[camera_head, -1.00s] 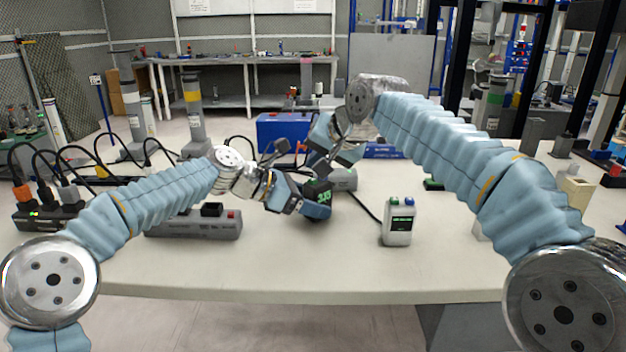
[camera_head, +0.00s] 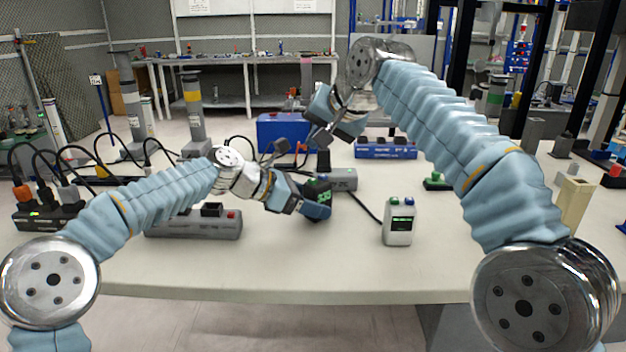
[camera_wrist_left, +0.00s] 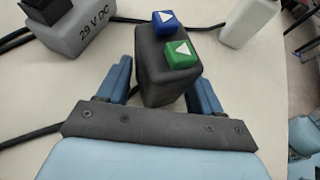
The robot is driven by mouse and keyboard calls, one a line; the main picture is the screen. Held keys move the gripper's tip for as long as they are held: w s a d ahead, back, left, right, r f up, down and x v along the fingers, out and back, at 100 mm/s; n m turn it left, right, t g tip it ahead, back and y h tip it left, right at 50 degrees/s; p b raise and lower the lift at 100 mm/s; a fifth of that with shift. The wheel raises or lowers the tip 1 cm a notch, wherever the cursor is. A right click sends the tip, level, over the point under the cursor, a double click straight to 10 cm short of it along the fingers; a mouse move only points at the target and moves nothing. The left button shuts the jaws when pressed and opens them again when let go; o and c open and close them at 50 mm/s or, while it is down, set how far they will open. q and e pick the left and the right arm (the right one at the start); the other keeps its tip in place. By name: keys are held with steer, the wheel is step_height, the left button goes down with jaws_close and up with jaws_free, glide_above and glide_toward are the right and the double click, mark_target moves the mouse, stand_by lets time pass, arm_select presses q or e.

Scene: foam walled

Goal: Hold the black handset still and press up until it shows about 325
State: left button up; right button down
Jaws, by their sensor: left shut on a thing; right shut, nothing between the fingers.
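The black handset (camera_head: 319,187) is in my left gripper (camera_head: 312,203), above the table near its middle. In the left wrist view, the handset (camera_wrist_left: 160,72) sits between the two blue fingers of my left gripper (camera_wrist_left: 162,85). Its top carries a blue button (camera_wrist_left: 165,18) and a green button (camera_wrist_left: 181,52), each with a white arrow. Its green display faces the head camera, but I cannot read the digits now. My right gripper (camera_head: 322,132) is shut and empty, above and apart from the handset.
A grey block marked 29 V DC (camera_wrist_left: 85,32) is near the black handset. A grey power strip (camera_head: 195,228) lies at the left. The table's front (camera_head: 300,283) is clear.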

arm_select(q)
steer(key=o, duration=0.9)
